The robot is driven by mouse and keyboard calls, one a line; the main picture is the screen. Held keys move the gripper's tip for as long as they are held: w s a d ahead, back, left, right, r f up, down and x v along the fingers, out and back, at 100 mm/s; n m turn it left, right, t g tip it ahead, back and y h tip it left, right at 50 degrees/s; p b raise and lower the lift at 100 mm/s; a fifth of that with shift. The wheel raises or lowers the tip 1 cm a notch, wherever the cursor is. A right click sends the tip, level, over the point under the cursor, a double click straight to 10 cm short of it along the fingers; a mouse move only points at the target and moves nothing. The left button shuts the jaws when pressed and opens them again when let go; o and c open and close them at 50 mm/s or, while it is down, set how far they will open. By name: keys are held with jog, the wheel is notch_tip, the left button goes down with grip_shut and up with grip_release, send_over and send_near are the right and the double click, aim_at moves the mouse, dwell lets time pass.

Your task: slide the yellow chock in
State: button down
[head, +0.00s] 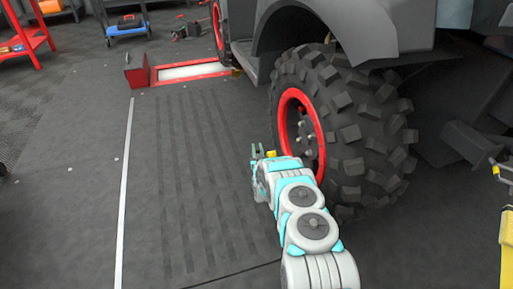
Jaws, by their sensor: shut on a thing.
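My gripper (263,151) is at the end of my white and teal arm, low beside the big knobbly tyre (345,125) with the red rim. A small yellow piece, which looks like the yellow chock (271,154), shows at the fingers. My gripper appears shut on it. Most of the chock is hidden behind my wrist, and I cannot tell whether it touches the tyre or the floor. A second small yellow piece (237,71) sits near the far wheel (218,27).
A red-framed roller bed (185,72) with an upright red plate lies ahead. A red bench (25,35) and a blue cart (126,29) stand at the back left. A yellow object (506,240) is at the right edge. The ribbed floor left of the tyre is clear.

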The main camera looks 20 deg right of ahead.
jog(key=c, duration=0.6)
grip_release()
